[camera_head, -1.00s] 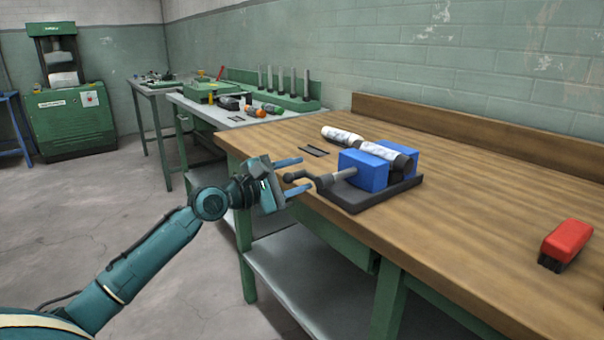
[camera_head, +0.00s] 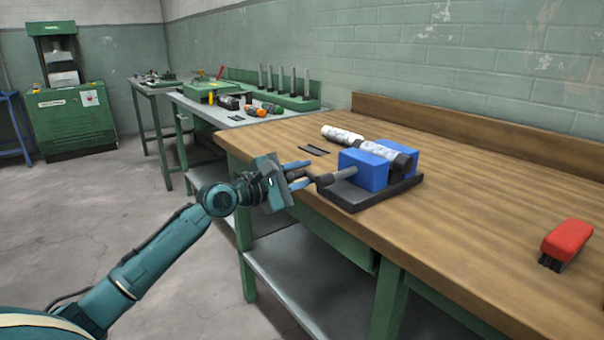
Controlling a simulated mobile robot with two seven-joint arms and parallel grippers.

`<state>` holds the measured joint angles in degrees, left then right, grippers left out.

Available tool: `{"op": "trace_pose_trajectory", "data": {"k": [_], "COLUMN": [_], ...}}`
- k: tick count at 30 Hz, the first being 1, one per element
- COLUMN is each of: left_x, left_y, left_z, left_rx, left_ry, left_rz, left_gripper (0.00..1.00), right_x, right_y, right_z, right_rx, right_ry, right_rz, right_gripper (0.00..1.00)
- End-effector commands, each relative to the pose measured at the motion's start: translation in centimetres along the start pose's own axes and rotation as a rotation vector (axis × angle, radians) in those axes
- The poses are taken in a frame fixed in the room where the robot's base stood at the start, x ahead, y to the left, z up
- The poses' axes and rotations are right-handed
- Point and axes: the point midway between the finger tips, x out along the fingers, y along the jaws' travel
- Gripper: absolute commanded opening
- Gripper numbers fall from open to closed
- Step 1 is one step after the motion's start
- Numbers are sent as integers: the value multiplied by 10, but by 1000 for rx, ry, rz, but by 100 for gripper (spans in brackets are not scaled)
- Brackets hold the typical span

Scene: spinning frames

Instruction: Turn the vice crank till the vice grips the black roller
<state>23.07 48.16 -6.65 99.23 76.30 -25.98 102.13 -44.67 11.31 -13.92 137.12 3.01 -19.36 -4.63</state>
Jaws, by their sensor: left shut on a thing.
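The vice has two blue jaws (camera_head: 362,171) on a dark base (camera_head: 352,200) near the front edge of the wooden bench. The roller (camera_head: 372,147), with white stretches and black parts, lies between the jaws. Its far end sticks out to the upper left. From this angle I cannot tell whether both jaws touch it. The crank (camera_head: 325,181) sits on the grey screw at the vice's left side. My left gripper (camera_head: 302,175) is shut on the crank's handle, just off the bench edge. The fingers mostly hide the handle. My right gripper is not in view.
A red brush (camera_head: 566,240) lies at the right of the bench. Thin dark strips (camera_head: 313,150) lie left of the vice. The bench top (camera_head: 460,180) between the vice and the brush is clear. A second bench with tools stands behind.

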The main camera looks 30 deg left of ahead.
Motion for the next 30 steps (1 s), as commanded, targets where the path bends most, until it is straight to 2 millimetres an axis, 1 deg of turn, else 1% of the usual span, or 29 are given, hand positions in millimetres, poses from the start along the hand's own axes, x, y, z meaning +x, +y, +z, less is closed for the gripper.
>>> {"op": "trace_pose_trajectory", "data": {"k": [14, 20, 26, 30], "left_x": [0, 0, 0, 0], "left_y": [6, 9, 15, 20], "left_z": [3, 6, 11, 17], "left_rx": [40, 85, 197, 321], "left_ry": [-4, -5, -5, -5], "left_rz": [10, 12, 13, 14], "left_gripper": [2, 1, 1, 1], "right_x": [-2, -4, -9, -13], "right_y": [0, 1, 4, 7], "right_z": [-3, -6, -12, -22], "right_rx": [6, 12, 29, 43], "right_ry": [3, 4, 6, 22], "right_rz": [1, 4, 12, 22], "right_gripper": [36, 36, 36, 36]}}
